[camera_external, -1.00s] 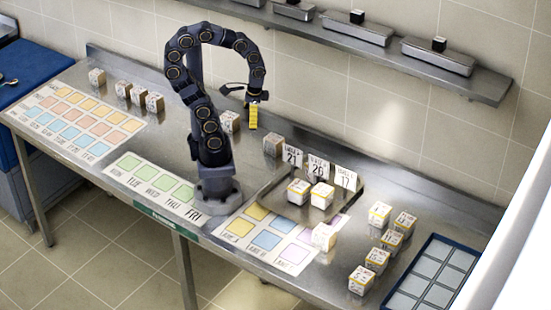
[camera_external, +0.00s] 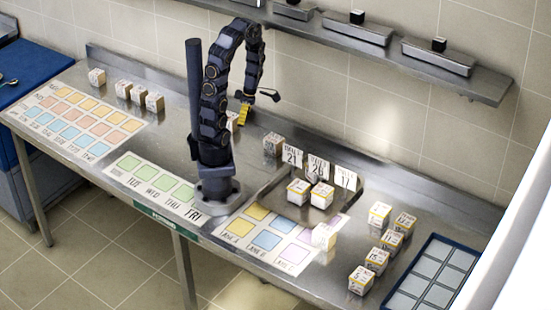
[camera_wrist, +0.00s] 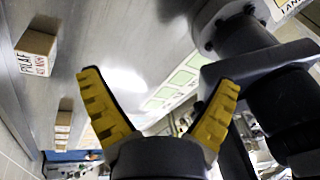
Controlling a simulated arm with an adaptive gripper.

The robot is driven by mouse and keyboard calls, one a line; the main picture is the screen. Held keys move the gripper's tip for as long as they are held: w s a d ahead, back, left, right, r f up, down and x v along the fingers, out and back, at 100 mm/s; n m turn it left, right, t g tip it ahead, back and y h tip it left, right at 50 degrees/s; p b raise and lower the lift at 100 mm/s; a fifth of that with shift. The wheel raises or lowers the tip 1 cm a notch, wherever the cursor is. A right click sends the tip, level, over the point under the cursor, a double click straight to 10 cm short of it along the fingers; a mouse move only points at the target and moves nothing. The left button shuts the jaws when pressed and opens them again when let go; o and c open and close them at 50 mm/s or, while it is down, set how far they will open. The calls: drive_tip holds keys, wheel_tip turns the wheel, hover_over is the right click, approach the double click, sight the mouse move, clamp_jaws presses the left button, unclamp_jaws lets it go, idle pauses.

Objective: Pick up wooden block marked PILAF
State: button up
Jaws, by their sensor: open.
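The wooden block marked PILAF (camera_wrist: 37,52) shows in the wrist view at the upper left, its lettered white face turned sideways. It lies outside the span of my fingers, left of the left finger, and apart from it. My gripper (camera_wrist: 158,80) is open and empty, its two yellow fingers spread wide. In the external view my gripper (camera_external: 243,117) hangs over the back part of the counter, beside a block (camera_external: 232,119) partly hidden by my arm. That block is probably PILAF, but its lettering cannot be read there.
Another block (camera_external: 272,146) stands right of my gripper, near a metal tray (camera_external: 262,204) with number cards. Several blocks (camera_external: 380,214) stand near a blue tray (camera_external: 437,262) at right. A row of blocks (camera_external: 138,94) stands at back left. A wall shelf (camera_external: 480,84) is above.

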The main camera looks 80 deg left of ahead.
drive_tip(key=s+a+f+n, duration=0.4)
drive_tip(key=s+f+n, duration=0.1)
drive_tip(key=n, duration=0.3)
drive_tip(key=m+t+y, duration=0.1)
drive_tip(key=m+y, duration=0.2)
drive_tip(key=m, duration=0.8)
hover_over(230, 116)
drive_tip(key=d, duration=0.1)
wheel_tip(230, 116, down, 3)
drive_tip(key=shift+w+d+f, duration=0.1)
drive_tip(key=shift+d+f, duration=0.05)
drive_tip(key=shift+w+a+m, duration=0.15)
drive_tip(key=shift+a+m, duration=0.4)
drive_tip(key=shift+m, duration=0.35)
drive_tip(key=f, duration=0.7)
drive_tip(key=shift+s+a+f, duration=0.35)
drive_tip(key=shift+s, duration=0.05)
drive_tip(key=c, duration=1.2)
